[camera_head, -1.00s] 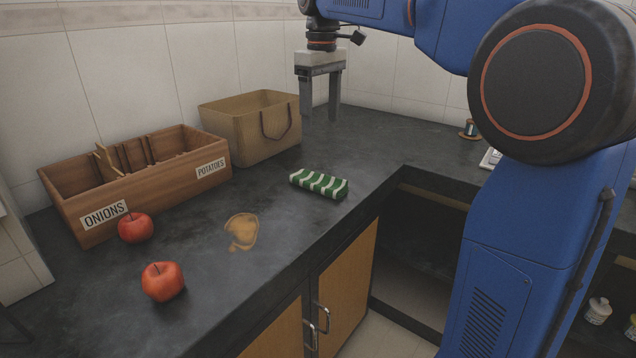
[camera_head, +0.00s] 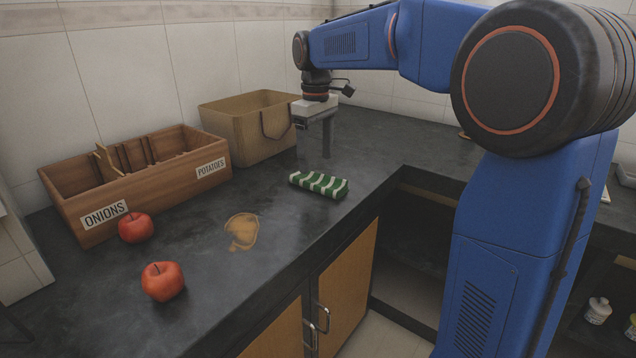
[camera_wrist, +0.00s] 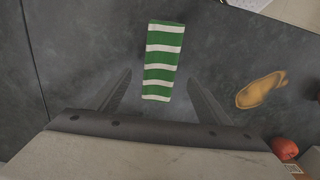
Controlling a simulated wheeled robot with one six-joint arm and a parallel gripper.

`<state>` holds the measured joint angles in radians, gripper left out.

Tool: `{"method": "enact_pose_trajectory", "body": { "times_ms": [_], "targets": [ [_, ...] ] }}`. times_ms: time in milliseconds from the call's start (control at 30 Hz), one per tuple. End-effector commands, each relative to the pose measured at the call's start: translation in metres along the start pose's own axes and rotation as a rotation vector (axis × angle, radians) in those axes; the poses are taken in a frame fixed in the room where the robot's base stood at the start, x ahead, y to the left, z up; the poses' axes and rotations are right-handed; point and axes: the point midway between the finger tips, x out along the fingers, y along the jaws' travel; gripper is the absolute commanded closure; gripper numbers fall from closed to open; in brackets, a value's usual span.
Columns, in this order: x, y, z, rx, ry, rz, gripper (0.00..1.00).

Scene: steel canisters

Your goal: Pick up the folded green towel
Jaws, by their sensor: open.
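The folded green towel (camera_head: 319,184) with white stripes lies on the dark countertop, near its front edge. In the wrist view the towel (camera_wrist: 163,62) lies ahead of my fingers, roughly centred between them and apart from them. My gripper (camera_head: 313,154) points down, above and just behind the towel in the head view. My gripper (camera_wrist: 160,92) is open with nothing between its fingers.
A tan basket (camera_head: 243,137) stands close behind and left of my gripper. A wooden onion and potato box (camera_head: 150,194), two red apples (camera_head: 163,281) (camera_head: 136,228) and a brown stain (camera_head: 242,231) are to the left. The dark counter (camera_head: 290,250) is clear around the towel.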

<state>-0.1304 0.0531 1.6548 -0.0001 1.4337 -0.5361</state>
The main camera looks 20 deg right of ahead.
Motion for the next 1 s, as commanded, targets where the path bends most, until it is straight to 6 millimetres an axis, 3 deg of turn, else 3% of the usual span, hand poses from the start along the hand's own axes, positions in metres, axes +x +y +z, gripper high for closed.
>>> {"method": "enact_pose_trajectory", "body": {
  "times_ms": [167, 500, 867, 1000],
  "targets": [
    [0.009, 0.0, 0.001, 0.0, 0.0, 0.0, 0.28],
    [0.05, -0.001, 0.007, 0.0, -0.001, -0.001, 0.28],
    [0.058, -0.001, 0.007, 0.0, 0.001, 0.0, 0.28],
    [0.057, -0.001, 0.007, 0.0, 0.0, 0.0, 0.62]
  ]
}}
